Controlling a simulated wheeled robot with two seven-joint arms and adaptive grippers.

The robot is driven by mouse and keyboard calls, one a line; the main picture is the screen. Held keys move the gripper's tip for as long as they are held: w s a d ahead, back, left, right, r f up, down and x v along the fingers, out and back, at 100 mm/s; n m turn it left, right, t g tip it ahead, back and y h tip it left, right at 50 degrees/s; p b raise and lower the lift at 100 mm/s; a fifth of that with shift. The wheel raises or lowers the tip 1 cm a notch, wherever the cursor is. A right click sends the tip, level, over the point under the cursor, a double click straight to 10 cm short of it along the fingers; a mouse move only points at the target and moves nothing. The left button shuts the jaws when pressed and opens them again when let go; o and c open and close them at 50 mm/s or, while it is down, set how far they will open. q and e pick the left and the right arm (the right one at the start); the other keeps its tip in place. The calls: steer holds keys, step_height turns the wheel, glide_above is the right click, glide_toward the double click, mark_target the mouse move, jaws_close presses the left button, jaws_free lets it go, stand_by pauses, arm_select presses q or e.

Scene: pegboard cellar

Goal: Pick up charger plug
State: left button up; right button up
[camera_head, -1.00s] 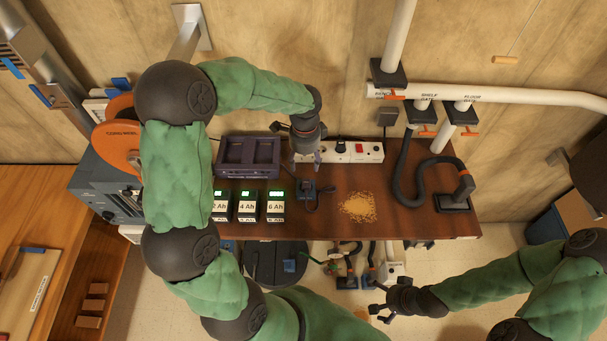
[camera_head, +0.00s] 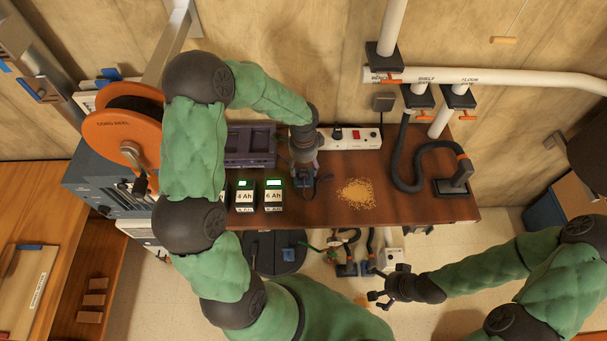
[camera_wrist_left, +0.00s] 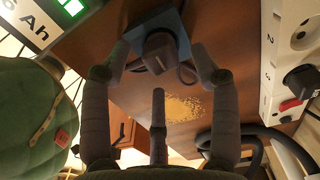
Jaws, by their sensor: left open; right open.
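The charger plug, a small dark block with a thin dark cable, sits on a blue pad on the brown bench; the plug shows in the left wrist view (camera_wrist_left: 157,52) on the blue pad (camera_wrist_left: 172,28). My left gripper (camera_head: 304,178) is over it from above, covering part of it in the head view. In the left wrist view the gripper's fingers (camera_wrist_left: 158,75) are spread, with the plug between and just beyond the tips; I cannot tell whether they touch it. My right gripper (camera_head: 375,298) is open and empty, low in front of the bench.
A white power strip (camera_head: 352,143) lies behind the plug. Battery packs (camera_head: 245,197) with lit displays stand to the left, by a dark tray (camera_head: 251,148). Wood shavings (camera_head: 356,193) lie to the right, then a black hose (camera_head: 407,184). An orange cord reel (camera_head: 118,125) stands far left.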

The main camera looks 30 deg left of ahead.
arm_select(q)
steer(key=shift+f, duration=0.7)
jaws_close()
steer(key=shift+r, duration=0.15)
